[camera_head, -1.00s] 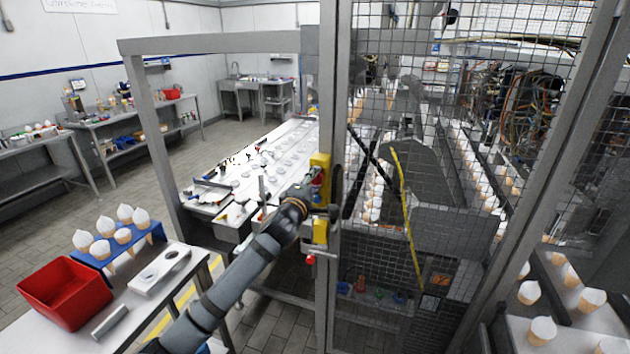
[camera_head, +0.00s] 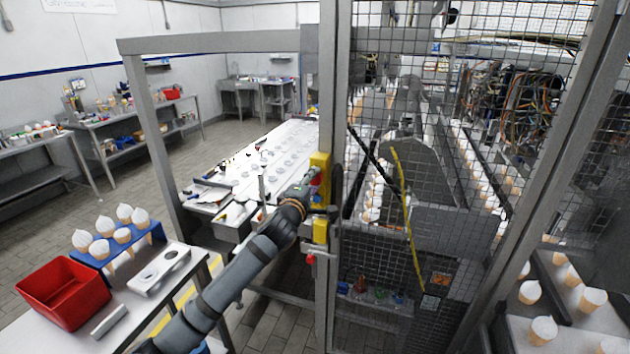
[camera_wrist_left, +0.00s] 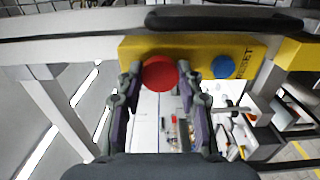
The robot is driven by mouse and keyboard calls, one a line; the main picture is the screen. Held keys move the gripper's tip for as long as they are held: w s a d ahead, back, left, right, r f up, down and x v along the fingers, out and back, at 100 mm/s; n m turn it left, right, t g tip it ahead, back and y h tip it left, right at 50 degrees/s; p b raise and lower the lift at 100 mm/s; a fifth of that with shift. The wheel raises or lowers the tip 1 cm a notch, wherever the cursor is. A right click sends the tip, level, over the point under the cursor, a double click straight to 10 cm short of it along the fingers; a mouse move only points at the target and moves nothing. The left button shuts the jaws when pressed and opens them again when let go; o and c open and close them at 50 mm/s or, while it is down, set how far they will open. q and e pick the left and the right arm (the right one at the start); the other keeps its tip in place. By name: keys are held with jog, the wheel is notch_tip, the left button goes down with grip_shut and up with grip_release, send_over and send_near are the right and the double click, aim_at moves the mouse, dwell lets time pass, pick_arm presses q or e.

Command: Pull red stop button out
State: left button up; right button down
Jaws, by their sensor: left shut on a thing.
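The red stop button (camera_wrist_left: 160,73) sits on a yellow control box (camera_wrist_left: 200,50) in the left wrist view, with a blue button (camera_wrist_left: 223,67) marked RESET beside it. My left gripper (camera_wrist_left: 160,80) has one finger on each side of the red button and is shut on it. In the head view the yellow box (camera_head: 320,164) is fixed to a grey post of the cage, and my left gripper (camera_head: 310,186) reaches it from the lower left. The red button is mostly hidden by the gripper there. My right gripper is not in view.
A mesh cage door (camera_head: 450,120) stands right of the post. A lower yellow box (camera_head: 320,231) is on the same post. A table with a red bin (camera_head: 64,293) and a blue cone rack (camera_head: 115,245) is at the lower left.

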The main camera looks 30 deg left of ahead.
pick_arm(q)
jog(key=shift+s+f, duration=0.25)
jog(key=shift+f, duration=0.25)
dwell(0.4)
jog(key=o, duration=1.1)
jog(key=shift+w+d, duration=0.1)
jog(key=shift+s+r, duration=0.45)
jog(key=shift+w, duration=0.2)
jog(key=v, duration=0.7)
jog(key=shift+s+p, duration=0.2)
jog(key=shift+p, duration=0.25)
jog(key=shift+w, duration=0.1)
